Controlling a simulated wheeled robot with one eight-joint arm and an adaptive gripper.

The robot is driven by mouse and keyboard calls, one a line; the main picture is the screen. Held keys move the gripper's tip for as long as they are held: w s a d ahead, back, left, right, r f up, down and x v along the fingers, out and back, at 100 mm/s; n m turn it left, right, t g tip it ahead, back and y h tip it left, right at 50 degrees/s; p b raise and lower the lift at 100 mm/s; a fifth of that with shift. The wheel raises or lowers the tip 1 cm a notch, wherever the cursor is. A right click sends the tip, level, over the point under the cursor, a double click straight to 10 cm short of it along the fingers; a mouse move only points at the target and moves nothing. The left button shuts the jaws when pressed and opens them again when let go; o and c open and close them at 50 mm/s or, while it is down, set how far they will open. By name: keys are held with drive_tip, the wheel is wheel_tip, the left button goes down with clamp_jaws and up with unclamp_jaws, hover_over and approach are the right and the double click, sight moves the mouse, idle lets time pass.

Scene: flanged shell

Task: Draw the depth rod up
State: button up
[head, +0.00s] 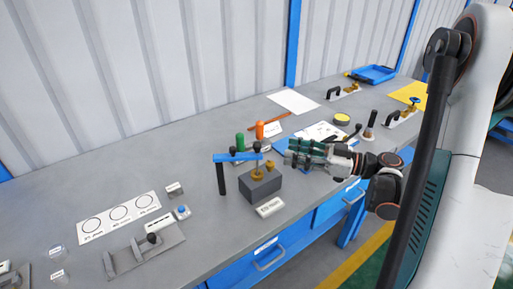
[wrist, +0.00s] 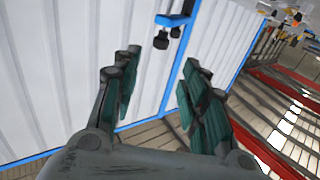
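A blue crossbar (head: 238,157) on a dark post (head: 221,180) reaches over a grey block (head: 262,187). Two black knobs stand on the bar; the one near its right end (head: 257,147) appears to top the depth rod, whose shaft I cannot make out clearly. Brass-coloured parts (head: 257,175) sit on the block below. My gripper (head: 288,160) is open and empty, to the right of the bar's end and apart from it in the picture. In the wrist view the blue bar (wrist: 172,20) and a black knob (wrist: 160,40) show beyond my spread fingers (wrist: 162,82).
A green-handled tool (head: 240,140) and an orange-handled tool (head: 260,130) stand just behind the bar. A label plate (head: 270,208) lies before the block. A clamp-like fixture (head: 145,250) and a card with circles (head: 119,217) lie to the left. The bench front edge is close.

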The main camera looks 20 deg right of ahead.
sight(257, 144)
drive_tip(key=b+x, duration=0.2)
drive_tip(key=x, duration=0.9)
drive_tip(key=shift+w+a, duration=0.2)
drive_tip(key=shift+a, duration=0.05)
clamp_jaws()
